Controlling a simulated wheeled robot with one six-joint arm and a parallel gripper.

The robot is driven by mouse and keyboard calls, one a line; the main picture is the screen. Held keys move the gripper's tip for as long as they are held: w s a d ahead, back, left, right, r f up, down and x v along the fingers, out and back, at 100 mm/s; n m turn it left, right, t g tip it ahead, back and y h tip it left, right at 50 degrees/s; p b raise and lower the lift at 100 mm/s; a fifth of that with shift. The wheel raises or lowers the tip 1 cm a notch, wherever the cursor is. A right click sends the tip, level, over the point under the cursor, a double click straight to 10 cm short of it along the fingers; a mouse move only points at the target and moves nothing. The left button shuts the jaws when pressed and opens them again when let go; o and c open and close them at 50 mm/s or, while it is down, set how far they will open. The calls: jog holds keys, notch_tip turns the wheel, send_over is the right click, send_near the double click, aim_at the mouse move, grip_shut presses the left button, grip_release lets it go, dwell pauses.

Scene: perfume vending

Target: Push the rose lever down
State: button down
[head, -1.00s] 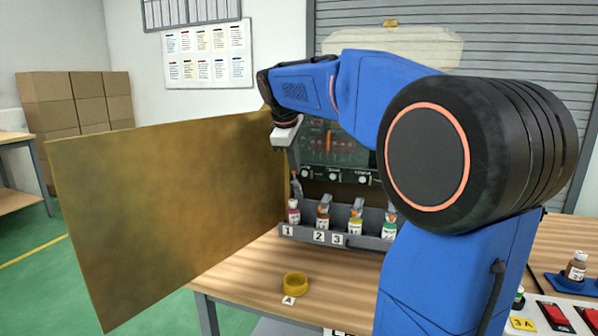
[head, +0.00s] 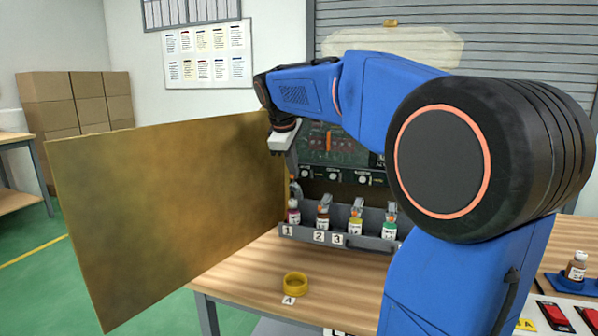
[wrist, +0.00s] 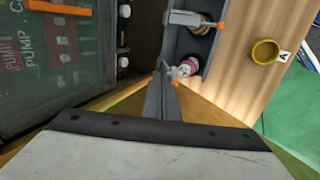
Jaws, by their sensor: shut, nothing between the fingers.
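The pink bottle (head: 293,214) stands in the slot labelled 1 at the left end of the grey rack. In the wrist view its pink top (wrist: 188,66) shows just beyond my fingertips. The rose lever is above this bottle, mostly hidden by my gripper; a small grey and orange part of it (wrist: 176,82) shows at the fingers. My gripper (head: 293,174) is shut and empty and points down at the lever. In the wrist view my fingertips (wrist: 160,68) are at the lever; whether they touch it I cannot tell.
The neighbouring lever (wrist: 196,20) has an orange tip, above slot 2. Further bottles (head: 356,226) stand to the right in the rack (head: 372,243). A brown door panel (head: 170,215) is open on the left, close to my gripper. A yellow ring (head: 295,284) sits on the table (head: 250,275) in front.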

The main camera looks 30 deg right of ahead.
jog(key=shift+a, duration=0.1)
jog(key=shift+s+a+f, duration=0.35)
jog(key=shift+a+f, duration=0.05)
jog(key=shift+f, duration=0.1)
dwell(0.4)
jog(key=v, duration=1)
jog(key=shift+w+r, duration=0.15)
jog(key=shift+r, duration=0.4)
jog(key=shift+d, duration=0.15)
dwell(0.3)
